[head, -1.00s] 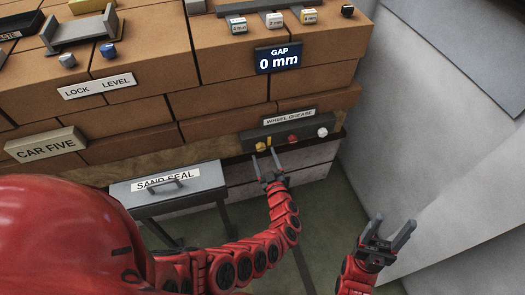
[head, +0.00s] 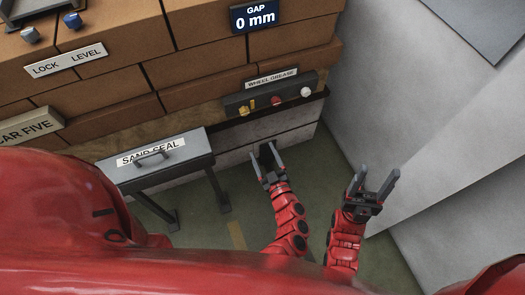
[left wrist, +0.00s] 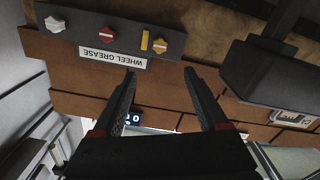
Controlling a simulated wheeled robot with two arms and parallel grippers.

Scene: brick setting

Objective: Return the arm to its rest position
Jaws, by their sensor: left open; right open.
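My left gripper (head: 266,158) is open and empty in the head view. It is below the wheel grease panel (head: 236,106) and right of the sand seal box, apart from both. In the left wrist view its two fingers (left wrist: 158,85) are spread with nothing between them. My right gripper (head: 373,182) is open and empty, further right, near the pale grey wall. Both red arms come up from the bottom of the head view.
The grey sand seal box (head: 190,165) stands on legs at left. The panel carries yellow (head: 250,102), red (head: 277,100) and white (head: 306,92) knobs. A brick wall (head: 196,76) with a "GAP 0 mm" display (head: 254,16) is behind. Green floor (head: 232,205) shows between.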

